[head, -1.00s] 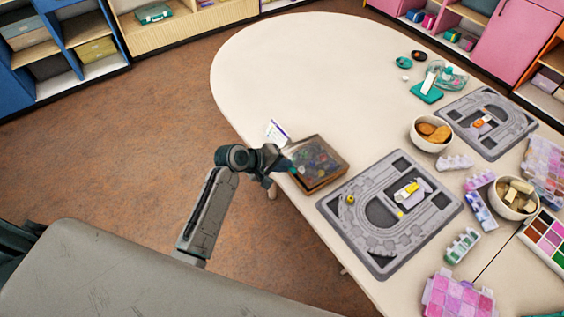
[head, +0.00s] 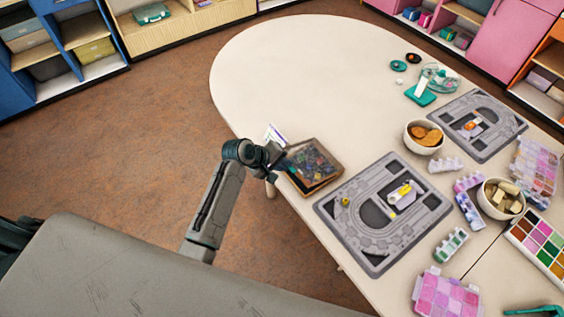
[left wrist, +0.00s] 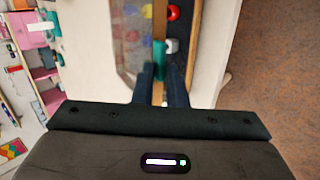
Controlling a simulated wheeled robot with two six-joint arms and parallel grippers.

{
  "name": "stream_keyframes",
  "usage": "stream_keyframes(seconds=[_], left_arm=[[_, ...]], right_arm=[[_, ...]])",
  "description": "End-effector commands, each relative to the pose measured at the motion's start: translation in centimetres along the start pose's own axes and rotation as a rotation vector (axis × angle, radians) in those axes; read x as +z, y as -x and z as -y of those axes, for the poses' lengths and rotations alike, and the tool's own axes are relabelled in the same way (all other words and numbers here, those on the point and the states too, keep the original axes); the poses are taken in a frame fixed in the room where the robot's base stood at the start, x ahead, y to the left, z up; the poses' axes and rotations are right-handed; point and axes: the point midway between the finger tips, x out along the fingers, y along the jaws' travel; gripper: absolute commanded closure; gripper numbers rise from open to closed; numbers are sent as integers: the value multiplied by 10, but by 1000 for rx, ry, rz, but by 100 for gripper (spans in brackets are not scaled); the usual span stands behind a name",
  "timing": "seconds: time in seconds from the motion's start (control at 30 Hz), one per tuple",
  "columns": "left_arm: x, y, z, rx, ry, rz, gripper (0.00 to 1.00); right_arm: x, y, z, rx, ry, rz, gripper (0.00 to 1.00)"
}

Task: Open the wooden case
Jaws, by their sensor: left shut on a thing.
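The wooden case (head: 322,187) sits near the table's left front edge. It has a wood-framed clear lid, and colourful pieces show inside. In the left wrist view, the clear lid (left wrist: 130,35) is to the left and its wooden edge carries a teal tab (left wrist: 160,52). My left gripper (head: 284,164) is at the case's left side. Its fingers (left wrist: 160,84) are shut on the teal tab. Red and white pieces show in a gap between the lid edge and the case wall (left wrist: 195,45), so the lid stands partly open. My right gripper is not in view.
A grey track board (head: 345,235) lies close to the case's right. A small white card (head: 275,134) stands just behind the case. Bowls, bead boxes and a second board (head: 500,140) fill the right side. The table's far left part (head: 290,70) is clear.

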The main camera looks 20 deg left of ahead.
Motion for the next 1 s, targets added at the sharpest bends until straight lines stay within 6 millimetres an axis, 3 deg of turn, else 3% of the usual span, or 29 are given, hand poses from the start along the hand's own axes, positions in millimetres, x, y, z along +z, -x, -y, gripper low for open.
stream_keyframes(seconds=[0.03, 0.33, 0.8, 1.0], left_arm=[[1, 4, -6, -11, 2, 3, 100], [0, 9, -18, -77, 7, 6, 100], [0, 8, -19, -103, 9, 8, 100], [0, 13, -30, -138, 13, 10, 100]], right_arm=[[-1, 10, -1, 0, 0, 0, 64], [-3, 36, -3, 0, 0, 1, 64], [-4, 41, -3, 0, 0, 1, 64], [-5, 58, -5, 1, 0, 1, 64]])
